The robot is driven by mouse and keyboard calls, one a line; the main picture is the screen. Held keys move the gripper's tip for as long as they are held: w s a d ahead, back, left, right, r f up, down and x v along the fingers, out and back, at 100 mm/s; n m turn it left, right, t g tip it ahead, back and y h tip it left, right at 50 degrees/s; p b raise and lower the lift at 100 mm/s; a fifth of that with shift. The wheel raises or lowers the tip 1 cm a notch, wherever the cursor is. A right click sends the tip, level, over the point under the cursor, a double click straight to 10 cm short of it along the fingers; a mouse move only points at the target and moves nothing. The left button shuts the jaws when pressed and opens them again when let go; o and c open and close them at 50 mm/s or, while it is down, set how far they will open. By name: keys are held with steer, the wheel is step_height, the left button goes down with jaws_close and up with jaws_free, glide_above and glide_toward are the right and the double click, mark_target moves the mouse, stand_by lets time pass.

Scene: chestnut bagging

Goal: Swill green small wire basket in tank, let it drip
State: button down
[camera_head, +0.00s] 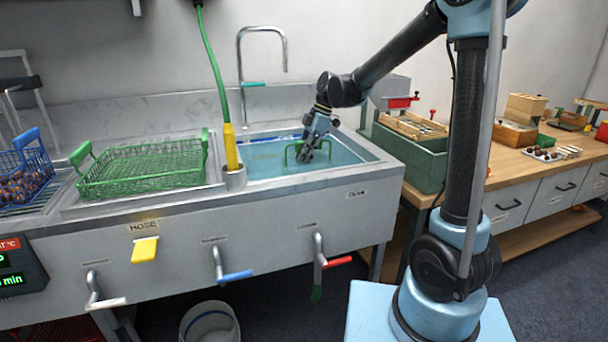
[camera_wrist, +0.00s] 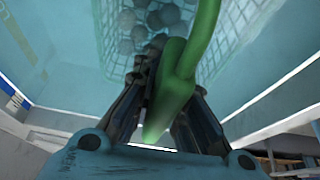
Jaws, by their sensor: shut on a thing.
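My gripper (camera_head: 306,154) reaches down into the water-filled sink tank (camera_head: 386,160). It is shut on the green handle (camera_wrist: 178,85) of the small wire basket, and the handle also shows beside my fingers in the head view (camera_head: 291,152). In the wrist view the basket's pale mesh (camera_wrist: 245,50) lies under the water, with several dark round chestnuts (camera_wrist: 145,25) inside it.
A larger empty green wire basket (camera_head: 150,168) sits on the drainboard left of the tank. A blue basket (camera_head: 25,170) of chestnuts stands farther left. A yellow hose nozzle (camera_head: 231,148) and a tall tap (camera_head: 262,30) border the tank. A green crate (camera_head: 410,160) stands right.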

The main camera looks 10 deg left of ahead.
stand_by(0.3)
steer(key=shift+s+a, duration=0.5)
steer(key=shift+a, duration=0.3)
steer(key=shift+w+d, duration=0.55)
steer(key=shift+d, duration=0.3)
step_height(320, 180, up, 16)
steer(key=shift+r, duration=0.15)
stand_by(1.3)
stand_by(3.9)
